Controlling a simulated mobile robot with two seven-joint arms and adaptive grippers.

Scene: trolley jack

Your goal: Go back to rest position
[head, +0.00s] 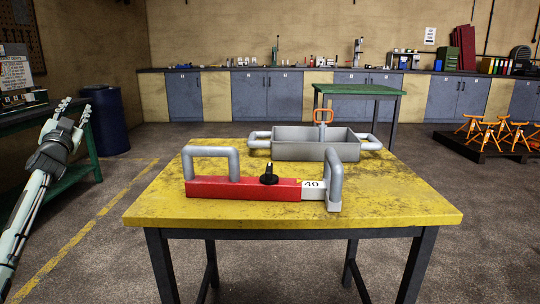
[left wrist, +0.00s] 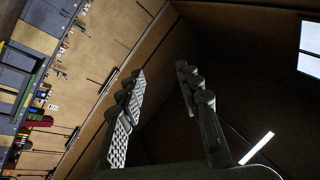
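My left gripper (head: 73,113) is raised at the left of the head view, apart from the yellow table and pointing upward. In the left wrist view its two fingers (left wrist: 163,110) stand apart with nothing between them. My right gripper is not in either view. A red and grey trolley jack part (head: 240,188) with grey tube handles, a black knob and a "40" label lies on the near side of the yellow table (head: 400,205).
A grey divided tray (head: 300,150) with side handles and an orange piece stands behind the jack part. A green table (head: 360,89), a blue barrel (head: 106,120) and orange stands (head: 497,132) are farther off. Floor shows clear left of the yellow table.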

